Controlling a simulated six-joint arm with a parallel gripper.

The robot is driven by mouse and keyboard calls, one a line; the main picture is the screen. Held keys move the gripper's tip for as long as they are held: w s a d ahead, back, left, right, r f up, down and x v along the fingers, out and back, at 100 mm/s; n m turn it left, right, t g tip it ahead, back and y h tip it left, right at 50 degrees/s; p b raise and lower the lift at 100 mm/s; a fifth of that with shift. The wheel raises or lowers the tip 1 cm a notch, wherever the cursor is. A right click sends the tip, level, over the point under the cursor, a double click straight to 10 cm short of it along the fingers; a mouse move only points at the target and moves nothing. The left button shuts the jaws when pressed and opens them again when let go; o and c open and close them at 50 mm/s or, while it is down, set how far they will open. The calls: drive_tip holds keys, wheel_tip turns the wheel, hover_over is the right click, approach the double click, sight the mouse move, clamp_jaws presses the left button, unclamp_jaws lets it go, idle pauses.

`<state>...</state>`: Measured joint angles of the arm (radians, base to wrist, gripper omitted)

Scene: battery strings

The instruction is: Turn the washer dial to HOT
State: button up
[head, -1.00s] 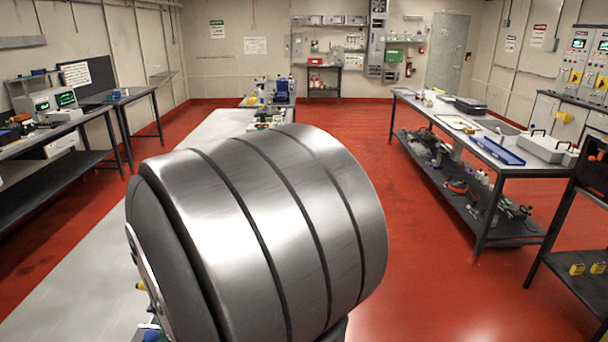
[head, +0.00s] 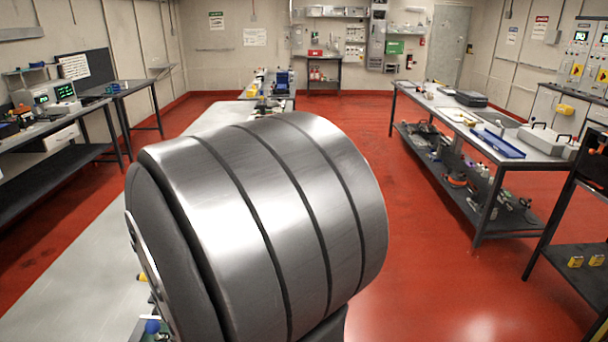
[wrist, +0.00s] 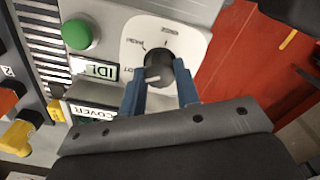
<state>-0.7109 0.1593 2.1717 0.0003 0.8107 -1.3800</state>
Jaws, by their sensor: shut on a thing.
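The washer dial is a dark round knob (wrist: 158,66) on a white plate (wrist: 192,40) in the wrist view. A light pointer mark on the knob faces the lower left. Small labels ring the dial; they appear turned over and are too small to read surely, though one at the left seems to end in "OT". My gripper (wrist: 159,75) has two blue fingers, one on each side of the knob, shut on it. In the head view my arm's large metal link fills the middle, and the dial and gripper cannot be seen.
In the wrist view a green button (wrist: 77,34) sits left of the dial, with label plates below it and a yellow part (wrist: 17,138) at far left. Red floor (wrist: 225,65) shows at right. The head view shows workbenches (head: 490,140) on both sides.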

drive_tip(key=o, duration=0.8)
drive_tip(key=shift+o, duration=0.2)
drive_tip(key=shift+r, duration=0.15)
drive_tip(key=shift+r, duration=1.65)
drive_tip(key=shift+f, duration=0.2)
wheel_tip(320, 180, down, 3)
drive_tip(key=shift+r, duration=0.15)
drive_tip(key=shift+f, duration=0.3)
drive_tip(key=m, duration=0.5)
drive_tip(key=shift+m, duration=0.3)
